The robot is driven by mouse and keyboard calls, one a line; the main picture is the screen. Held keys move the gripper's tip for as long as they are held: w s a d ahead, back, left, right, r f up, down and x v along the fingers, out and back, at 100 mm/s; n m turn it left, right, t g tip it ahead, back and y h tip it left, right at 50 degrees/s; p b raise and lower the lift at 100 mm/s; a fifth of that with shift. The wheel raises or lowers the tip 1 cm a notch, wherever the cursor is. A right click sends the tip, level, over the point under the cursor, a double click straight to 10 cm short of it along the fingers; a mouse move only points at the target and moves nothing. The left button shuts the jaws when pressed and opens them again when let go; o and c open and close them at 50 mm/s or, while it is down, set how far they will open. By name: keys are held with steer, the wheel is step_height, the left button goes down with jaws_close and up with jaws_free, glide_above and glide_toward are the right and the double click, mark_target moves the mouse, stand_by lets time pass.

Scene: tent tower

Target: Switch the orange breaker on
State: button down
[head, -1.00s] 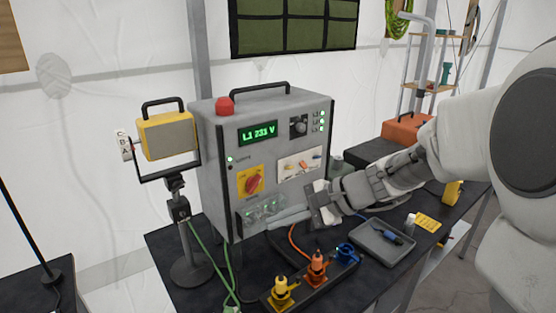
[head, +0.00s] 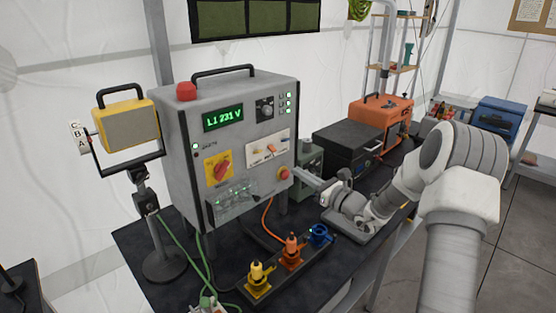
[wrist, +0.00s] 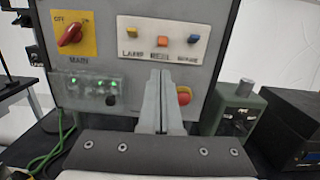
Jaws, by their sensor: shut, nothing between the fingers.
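The orange breaker (head: 271,148) is the middle lever on a white plate (wrist: 178,55) on the grey cabinet's front. It also shows in the wrist view (wrist: 162,41), between a yellow lever (wrist: 132,33) and a blue lever (wrist: 193,38). It sits slightly lower than these two, but I cannot tell its switch position for sure. My gripper (wrist: 160,74) is shut and empty, its fingertips in front of the cabinet below the plate and apart from the breaker. It also shows at the cabinet's lower right in the head view (head: 302,177).
A red button (head: 284,173) is close to my fingers. A red main switch (head: 222,169) and a clear cover (head: 232,203) are further left. Yellow, orange and blue plugs (head: 291,251) stand on the table in front. A green box (wrist: 236,105) and black case (head: 345,146) are right.

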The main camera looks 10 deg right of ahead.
mark_target(272, 148)
steer(key=shift+w+d+f, duration=0.1)
steer(key=shift+d, duration=0.1)
steer(key=p+x, duration=0.2)
steer(key=x, duration=0.8)
steer(key=shift+s+d+r+g+h+p, duration=0.15)
steer(key=shift+r+g+h+p, duration=0.25)
steer(key=shift+g+p, duration=0.2)
steer(key=shift+s+r+g+h+p, duration=0.15)
steer(key=shift+r+g+h+p, duration=0.1)
steer(key=shift+g+h+p, duration=0.25)
stand_by(0.6)
